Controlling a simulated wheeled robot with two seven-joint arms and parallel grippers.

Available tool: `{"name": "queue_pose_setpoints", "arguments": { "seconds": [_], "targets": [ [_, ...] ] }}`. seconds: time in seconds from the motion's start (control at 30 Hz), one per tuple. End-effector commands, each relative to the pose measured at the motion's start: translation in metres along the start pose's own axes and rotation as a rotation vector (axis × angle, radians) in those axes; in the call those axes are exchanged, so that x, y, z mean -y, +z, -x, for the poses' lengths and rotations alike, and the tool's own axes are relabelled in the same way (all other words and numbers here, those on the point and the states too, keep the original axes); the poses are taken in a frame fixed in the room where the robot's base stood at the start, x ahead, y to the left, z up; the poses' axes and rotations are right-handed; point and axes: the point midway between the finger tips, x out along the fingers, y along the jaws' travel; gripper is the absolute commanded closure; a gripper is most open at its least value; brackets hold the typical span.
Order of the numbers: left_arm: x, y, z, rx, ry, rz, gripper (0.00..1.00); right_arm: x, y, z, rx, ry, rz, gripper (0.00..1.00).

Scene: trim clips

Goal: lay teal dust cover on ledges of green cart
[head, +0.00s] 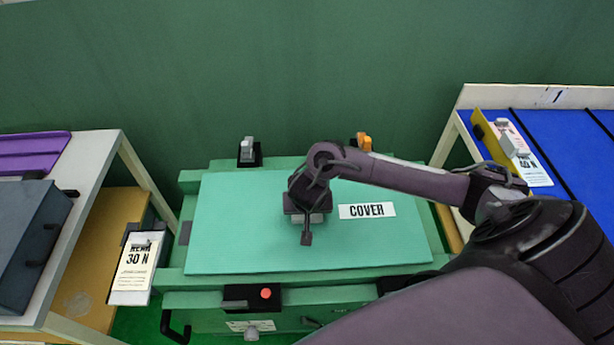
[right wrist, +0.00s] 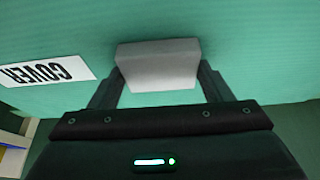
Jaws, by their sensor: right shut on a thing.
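The teal dust cover (head: 240,245) is a flat ribbed sheet with a white "COVER" label. In the head view it lies over the top of the green cart (head: 190,182), roughly level and slightly skewed to the cart's edges. My right gripper (head: 307,222) is over the middle of the cover, left of the label. In the right wrist view my right gripper (right wrist: 157,85) is shut on the grey grip block (right wrist: 157,62) of the cover (right wrist: 235,30). The ledges are hidden under the cover, so I cannot tell whether it touches them. My left gripper is not in view.
A grey clip (head: 247,148) and an orange clip (head: 363,142) stand at the cart's back edge. A red button (head: 266,293) is on its front. A table with a dark box (head: 30,230) is left; a blue-topped table (head: 570,130) is right. A "30 N" card (head: 137,262) hangs left.

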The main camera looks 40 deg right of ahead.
Motion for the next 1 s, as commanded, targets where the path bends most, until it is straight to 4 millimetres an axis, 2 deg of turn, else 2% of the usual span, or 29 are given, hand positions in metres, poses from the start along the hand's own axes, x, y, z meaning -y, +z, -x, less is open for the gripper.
{"name": "queue_pose_setpoints", "arguments": {
  "seconds": [0.23, 0.27, 0.43, 0.77, 1.0],
  "targets": [
    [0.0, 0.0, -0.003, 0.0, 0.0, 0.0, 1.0, 0.0, 0.002, -0.005, -0.001, -0.001, -0.002, 0.61],
    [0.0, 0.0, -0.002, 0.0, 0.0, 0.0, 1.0, 0.0, 0.001, -0.004, -0.001, -0.001, -0.002, 0.25],
    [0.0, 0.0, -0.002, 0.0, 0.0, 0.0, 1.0, 0.0, 0.001, -0.004, -0.001, 0.0, -0.001, 0.03],
    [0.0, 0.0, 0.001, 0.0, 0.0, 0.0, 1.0, 0.0, 0.002, 0.0, 0.002, 0.0, 0.001, 0.02],
    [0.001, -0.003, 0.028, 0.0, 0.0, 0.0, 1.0, 0.001, 0.0, 0.041, 0.001, -0.002, 0.001, 0.02]
  ]
}}
